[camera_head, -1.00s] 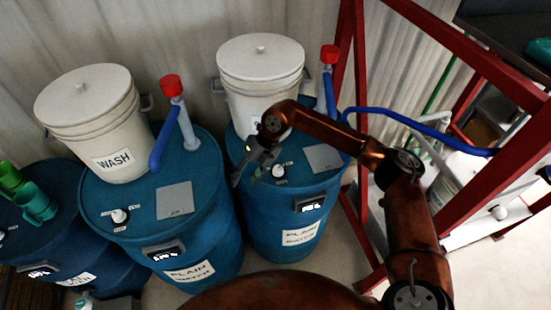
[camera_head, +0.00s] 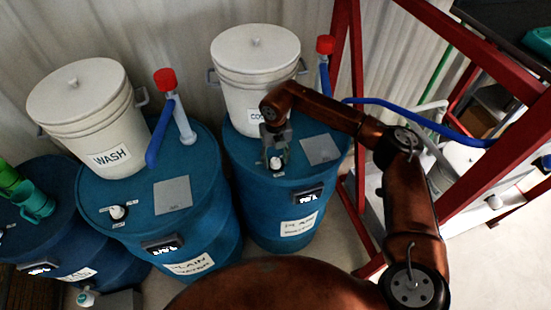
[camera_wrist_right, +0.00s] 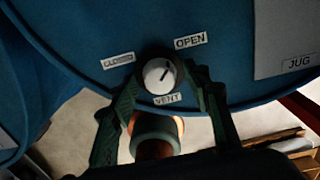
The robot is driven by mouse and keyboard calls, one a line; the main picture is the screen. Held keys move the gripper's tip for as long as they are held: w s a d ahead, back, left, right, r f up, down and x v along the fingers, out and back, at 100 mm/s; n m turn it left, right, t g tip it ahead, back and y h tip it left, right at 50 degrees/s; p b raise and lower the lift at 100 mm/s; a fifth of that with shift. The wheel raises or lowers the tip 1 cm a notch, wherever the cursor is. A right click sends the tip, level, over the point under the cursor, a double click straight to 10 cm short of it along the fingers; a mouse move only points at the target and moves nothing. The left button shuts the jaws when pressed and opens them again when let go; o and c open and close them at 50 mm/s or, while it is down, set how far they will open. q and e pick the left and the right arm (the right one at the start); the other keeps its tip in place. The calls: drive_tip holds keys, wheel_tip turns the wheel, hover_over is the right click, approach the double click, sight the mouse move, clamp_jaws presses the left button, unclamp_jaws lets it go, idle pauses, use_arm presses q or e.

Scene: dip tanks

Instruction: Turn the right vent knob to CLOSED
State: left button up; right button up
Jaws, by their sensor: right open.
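The right vent knob (camera_head: 276,163) is a white dial on top of the right blue barrel (camera_head: 255,205). In the right wrist view the knob (camera_wrist_right: 158,77) has a dark pointer line aimed up and right, toward the OPEN label (camera_wrist_right: 190,41). The CLOSED label (camera_wrist_right: 118,61) is up and left of it, and the VENT label (camera_wrist_right: 167,99) is below. My right gripper (camera_head: 276,152) is open, with its fingers on either side of the knob. In the wrist view the gripper (camera_wrist_right: 162,82) shows a gap beside the knob on both sides. My left gripper is not in view.
A white lidded bucket (camera_head: 255,70) stands behind the knob on the same barrel. The middle barrel (camera_head: 190,225) carries the WASH bucket (camera_head: 85,115), a red-capped pipe (camera_head: 175,105) and another white knob (camera_head: 118,212). A red frame (camera_head: 480,190) stands at the right.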

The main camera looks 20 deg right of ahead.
drive_tip(key=shift+c, duration=0.3)
drive_tip(key=shift+c, duration=0.7)
drive_tip(key=c, duration=1)
drive_tip(key=shift+o, duration=0.2)
